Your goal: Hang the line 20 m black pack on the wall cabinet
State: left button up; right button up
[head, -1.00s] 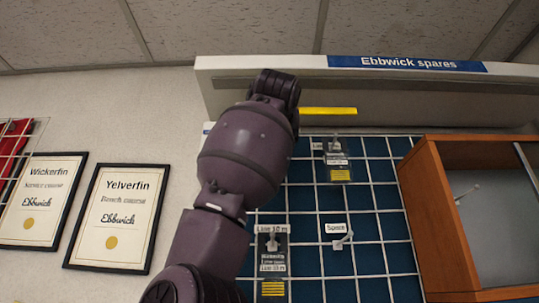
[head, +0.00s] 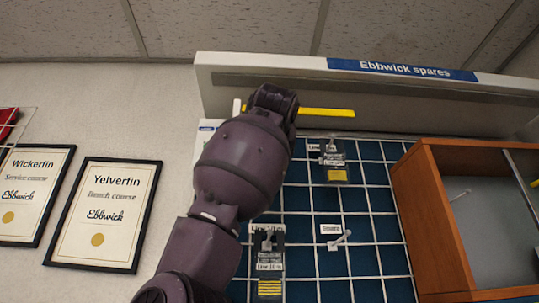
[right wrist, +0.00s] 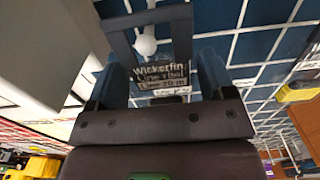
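The black pack (right wrist: 160,84) shows in the right wrist view, with a pale label reading Wickerfin and "Line 20 m". Its dark hanging frame rises above the label, and a white round peg end (right wrist: 146,45) shows within the frame's opening. I cannot tell whether the peg passes through it. My right gripper (right wrist: 164,70) has its fingers on both sides of the pack and appears shut on it. In the head view my arm hides this gripper and pack. The wall cabinet (head: 295,74) has a blue grid panel (head: 372,207). My left gripper is not in view.
One pack (head: 335,170) hangs at the upper grid, another (head: 268,262) lower left by a "Line 10 m" label. A peg labelled "Spare" (head: 341,240) is bare. A yellow bar (head: 325,112) runs under the header. A wooden box (head: 433,225) juts out at right.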

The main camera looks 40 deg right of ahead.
jog(key=shift+o, duration=1)
jog(key=shift+w+d, duration=0.1)
jog(key=shift+d, duration=0.1)
jog(key=shift+a, duration=0.15)
jog(key=shift+r, duration=0.1)
jog(key=shift+r, duration=0.15)
jog(key=b+v, duration=0.2)
jog(key=v, duration=0.8)
jog(key=shift+s+a+f+b, duration=0.25)
jog(key=shift+a+f+b, duration=0.1)
jog(key=shift+f, duration=0.05)
jog(key=shift+d, duration=0.1)
